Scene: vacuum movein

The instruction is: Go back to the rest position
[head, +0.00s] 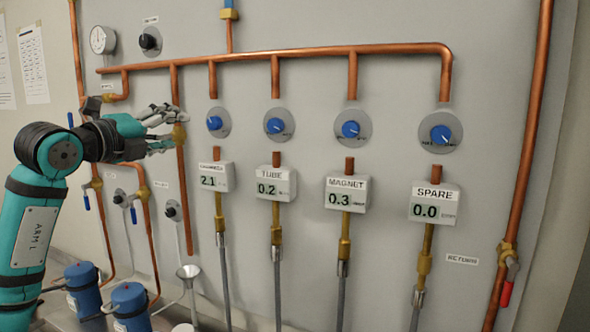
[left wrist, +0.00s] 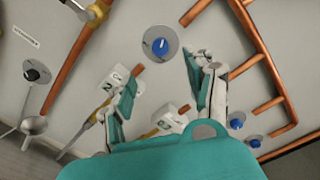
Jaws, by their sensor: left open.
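My left gripper (head: 176,130) is at the left of the head view, at the end of my teal left arm. It is open and empty, in front of the panel. In the head view its fingers overlap a vertical copper pipe (head: 180,80) and a brass fitting; I cannot tell whether they touch. In the left wrist view the two open fingers (left wrist: 160,82) frame a blue knob (left wrist: 160,43) on a grey disc, beyond the fingertips. My right gripper is in neither view.
Several blue knobs (head: 275,125) and readout boxes, such as the one marked SPARE (head: 436,203), stand out from the panel (head: 390,20). A copper pipe (head: 300,51) crosses above. A funnel (head: 188,272) and blue canisters (head: 130,305) stand below my left arm.

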